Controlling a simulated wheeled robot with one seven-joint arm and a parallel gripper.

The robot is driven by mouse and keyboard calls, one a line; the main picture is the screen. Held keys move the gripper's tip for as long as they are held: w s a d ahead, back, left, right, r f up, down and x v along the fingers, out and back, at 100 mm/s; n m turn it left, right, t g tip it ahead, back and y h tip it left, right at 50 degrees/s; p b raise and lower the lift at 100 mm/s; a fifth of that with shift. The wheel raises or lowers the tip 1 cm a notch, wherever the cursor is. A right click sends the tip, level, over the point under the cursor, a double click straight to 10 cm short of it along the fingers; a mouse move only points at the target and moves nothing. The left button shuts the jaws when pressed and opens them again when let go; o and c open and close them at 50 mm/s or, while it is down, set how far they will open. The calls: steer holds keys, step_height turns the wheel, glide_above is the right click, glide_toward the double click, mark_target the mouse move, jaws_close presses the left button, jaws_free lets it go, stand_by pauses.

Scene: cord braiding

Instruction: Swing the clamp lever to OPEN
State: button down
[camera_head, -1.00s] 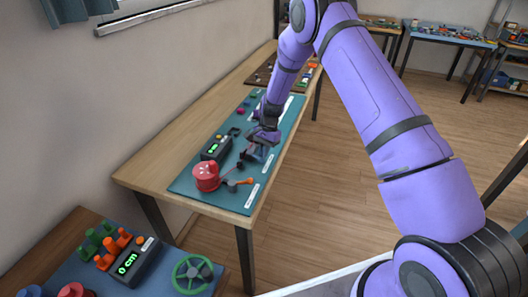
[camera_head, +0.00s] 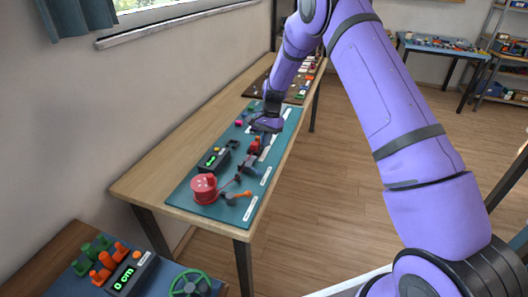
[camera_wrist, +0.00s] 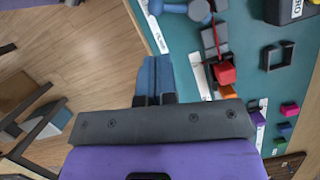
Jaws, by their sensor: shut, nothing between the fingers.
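A red upright piece (camera_head: 256,144), which looks like the clamp lever, stands on the teal mat (camera_head: 284,134). In the wrist view the red piece (camera_wrist: 225,73) sits beside dark grey blocks (camera_wrist: 214,40), with an orange part (camera_wrist: 228,91) below it. Whether it points to OPEN cannot be read. My gripper (camera_head: 266,128) is just beyond the red piece, toward the far end of the mat. In the wrist view my gripper's blue fingers (camera_wrist: 156,62) are together and empty, left of the red piece and apart from it in the picture.
A red spool (camera_head: 204,188), a dark display box (camera_head: 213,160) and an orange-handled part (camera_head: 238,195) stand nearer on the mat. A dark square frame (camera_wrist: 278,57) and small coloured blocks (camera_wrist: 285,130) lie right of the red piece. Wooden floor is clear beside the table.

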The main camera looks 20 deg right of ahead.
steer(key=w+d+f+m+g+y, duration=0.1)
steer(key=w+d+f+m+y, duration=0.15)
steer(key=d+y, duration=0.4)
steer(key=shift+m+h, duration=0.25)
steer(key=shift+h, duration=0.7)
steer(key=x, duration=0.2)
steer(key=d+x, duration=0.1)
steer(key=x, duration=0.5)
steer(key=shift+s+d+f, duration=0.1)
steer(key=shift+s+f, duration=0.3)
steer(key=a, duration=0.1)
steer(key=s+a, duration=0.1)
steer(key=shift+s+a+f, duration=0.2)
steer(key=shift+a+f, duration=0.15)
steer(key=shift+a, duration=0.05)
steer(key=shift+s+a+f, duration=0.1)
steer(key=shift+s+a, duration=0.1)
steer(key=shift+a, duration=0.2)
